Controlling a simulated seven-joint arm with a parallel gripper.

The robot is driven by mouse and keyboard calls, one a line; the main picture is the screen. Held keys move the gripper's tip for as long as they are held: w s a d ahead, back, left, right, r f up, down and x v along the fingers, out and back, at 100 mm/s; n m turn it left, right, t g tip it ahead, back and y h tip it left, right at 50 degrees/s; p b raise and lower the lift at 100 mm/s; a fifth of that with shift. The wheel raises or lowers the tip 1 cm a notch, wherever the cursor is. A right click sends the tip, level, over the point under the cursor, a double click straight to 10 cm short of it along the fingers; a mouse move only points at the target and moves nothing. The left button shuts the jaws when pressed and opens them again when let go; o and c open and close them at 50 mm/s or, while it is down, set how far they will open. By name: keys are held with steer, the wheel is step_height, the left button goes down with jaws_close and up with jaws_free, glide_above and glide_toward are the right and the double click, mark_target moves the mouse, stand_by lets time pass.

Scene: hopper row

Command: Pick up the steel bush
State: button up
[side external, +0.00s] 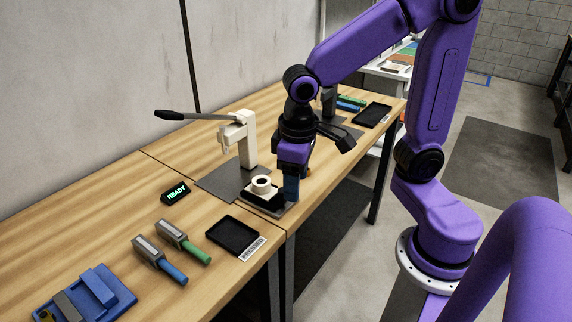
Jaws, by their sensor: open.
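A short pale cylinder with a dark hole (262,184) stands on a black base by the near edge of the bench, in front of the cream press. It may be the steel bush, but its material cannot be told at this size. My gripper (291,187) points down just to the right of this cylinder, with a blue part at its lower end close to bench height. The gripper is open, and nothing shows held in it. The fingertips are partly hidden, and I cannot tell whether they touch anything.
The cream press (246,140) with a long black lever stands behind on a grey plate.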

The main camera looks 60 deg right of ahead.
steer(key=w+d+f+m+h, duration=0.1)
steer(key=w+d+m, duration=0.5)
steer(key=w+m, duration=0.4)
steer(key=w+d+f+m+h, duration=0.1)
steer(key=w+d+m+h, duration=0.1)
steer(key=w+d+m, duration=0.7)
steer(key=w+d+f+m+g, duration=0.2)
steer(key=w+d+m, duration=0.4)
steer(key=d, duration=0.1)
steer(key=x, duration=1.1)
steer(key=shift+d+f, duration=0.1)
steer(key=shift+d, duration=0.1)
steer(key=shift+h, duration=0.3)
steer(key=shift+x, duration=2.95)
steer(key=shift+w+d, duration=0.1)
steer(key=shift+w, duration=0.05)
jaws_close()
